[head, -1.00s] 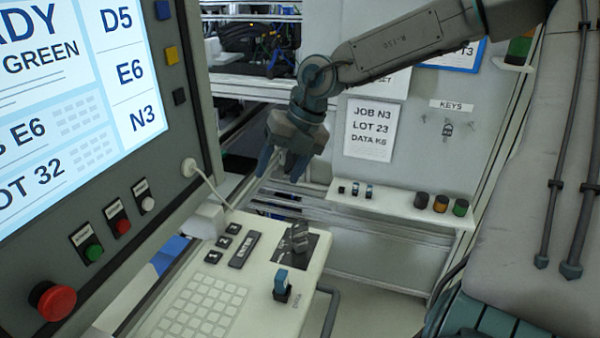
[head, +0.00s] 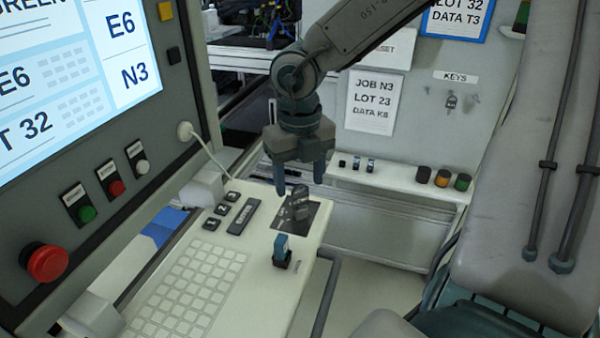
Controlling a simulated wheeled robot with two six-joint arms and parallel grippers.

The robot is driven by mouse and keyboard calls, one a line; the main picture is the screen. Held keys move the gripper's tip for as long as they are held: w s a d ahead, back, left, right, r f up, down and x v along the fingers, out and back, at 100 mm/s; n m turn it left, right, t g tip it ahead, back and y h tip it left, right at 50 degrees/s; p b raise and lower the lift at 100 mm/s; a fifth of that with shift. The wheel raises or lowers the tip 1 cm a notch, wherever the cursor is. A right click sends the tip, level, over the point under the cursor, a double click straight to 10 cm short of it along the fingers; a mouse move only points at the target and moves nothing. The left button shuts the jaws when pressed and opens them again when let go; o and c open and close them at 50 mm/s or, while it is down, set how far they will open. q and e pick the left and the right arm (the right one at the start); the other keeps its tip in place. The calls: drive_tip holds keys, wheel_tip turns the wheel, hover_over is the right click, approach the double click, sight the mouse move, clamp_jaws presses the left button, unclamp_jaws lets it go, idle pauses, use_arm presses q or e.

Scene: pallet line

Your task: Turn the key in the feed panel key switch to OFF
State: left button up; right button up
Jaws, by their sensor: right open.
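My right gripper (head: 299,188) points down with its two dark fingers apart and empty, above the far right part of the light console. Just below the fingers, a grey upright piece (head: 299,205) stands on a dark square plate (head: 314,212). Nearer to me stands a small piece with a blue top and black base (head: 282,250), with small lettering beside it that I cannot read. I cannot tell for certain which of these is the feed panel key switch, nor its turn position. The gripper appears apart from both. My left gripper is not in view.
The console carries a keypad (head: 195,285) and dark buttons (head: 243,216). At left are a screen (head: 60,80) and a red mushroom button (head: 46,262). A key (head: 451,101) hangs under the KEYS label. A shelf (head: 395,178) behind holds small switches and coloured caps.

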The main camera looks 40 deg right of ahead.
sight(300, 193)
wheel_tip(300, 193, down, 5)
drive_tip(key=b, duration=0.3)
drive_tip(key=shift+b, duration=0.4)
drive_tip(key=c, duration=1)
drive_tip(key=n, duration=0.4)
drive_tip(key=shift+n, duration=0.4)
drive_tip(key=shift+c, duration=0.3)
drive_tip(key=n, duration=0.3)
drive_tip(key=shift+r+n, duration=0.1)
drive_tip(key=shift+n, duration=0.3)
drive_tip(key=o, duration=0.6)
drive_tip(key=shift+n, duration=0.3)
drive_tip(key=o, duration=0.9)
